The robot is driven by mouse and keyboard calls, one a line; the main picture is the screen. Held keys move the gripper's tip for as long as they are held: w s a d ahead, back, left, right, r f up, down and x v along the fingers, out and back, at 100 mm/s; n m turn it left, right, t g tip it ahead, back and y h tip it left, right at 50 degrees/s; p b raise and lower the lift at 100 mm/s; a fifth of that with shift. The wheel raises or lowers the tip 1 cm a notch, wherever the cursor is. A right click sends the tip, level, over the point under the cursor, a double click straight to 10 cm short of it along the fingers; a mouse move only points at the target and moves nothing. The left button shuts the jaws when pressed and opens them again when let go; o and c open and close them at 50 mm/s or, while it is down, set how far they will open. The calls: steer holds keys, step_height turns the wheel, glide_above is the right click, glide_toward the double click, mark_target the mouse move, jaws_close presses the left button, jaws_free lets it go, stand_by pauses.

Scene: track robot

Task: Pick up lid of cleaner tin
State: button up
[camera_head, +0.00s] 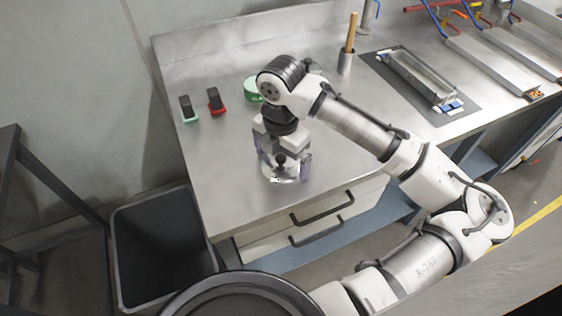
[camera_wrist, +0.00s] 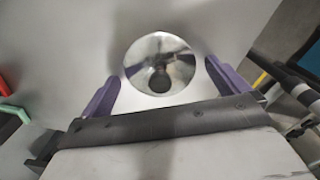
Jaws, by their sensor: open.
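A shiny round metal lid (camera_head: 276,178) with a dark knob lies near the front edge of the steel worktop, partly hidden by my gripper in the head view. In the wrist view the lid (camera_wrist: 147,50) shows as a mirror-like disc with a dark round spot in its lower middle. My gripper (camera_head: 284,168) points down over the lid, open and empty. In the wrist view my gripper (camera_wrist: 163,82) has one purple finger on each side of the disc. I cannot tell the exact height of the fingertips above the worktop.
A green round object (camera_head: 251,89) sits behind my wrist, partly hidden. Red (camera_head: 215,103) and green (camera_head: 187,109) dark-topped items stand at the left. A metal cup with a wooden handle (camera_head: 346,62) and a tray on a dark mat (camera_head: 417,77) lie to the right. A black bin (camera_head: 120,230) stands left.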

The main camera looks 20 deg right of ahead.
steer(key=c, duration=0.9)
steer(key=shift+r, duration=0.15)
